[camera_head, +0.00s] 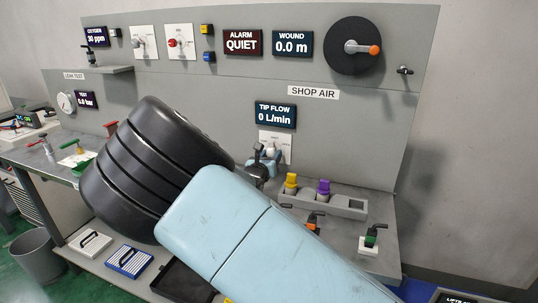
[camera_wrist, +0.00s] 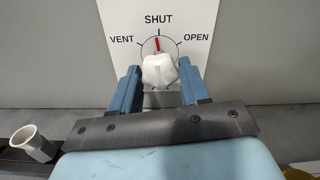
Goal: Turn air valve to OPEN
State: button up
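The air valve is a white knob (camera_wrist: 159,71) with a red pointer on a white plate (camera_wrist: 185,22) marked VENT at left, SHUT at top and OPEN at right. The pointer is at SHUT, very slightly left of upright. My gripper (camera_wrist: 160,80) is open, its blue fingers on either side of the knob; whether they touch it is hard to tell. In the head view, the plate (camera_head: 283,140) sits under SHOP AIR, and my gripper (camera_head: 262,160) is in front of it, partly hidden by my arm. The TIP FLOW display (camera_head: 275,114) reads 0 L/min.
A grey holder (camera_head: 350,208) with yellow and purple pieces stands right of my gripper. A grey cup-like piece (camera_wrist: 34,143) is at lower left in the wrist view. Two other dial plates (camera_head: 143,42) are at upper left.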

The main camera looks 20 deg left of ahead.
jog(key=shift+o, duration=1.2)
jog(key=shift+r, duration=0.2)
jog(key=shift+w, duration=0.1)
jog(key=shift+r, duration=0.1)
jog(key=s, duration=0.9)
jog(key=s+a, duration=0.1)
jog(key=s, duration=0.3)
jog(key=shift+s, duration=0.4)
jog(key=shift+s, duration=0.1)
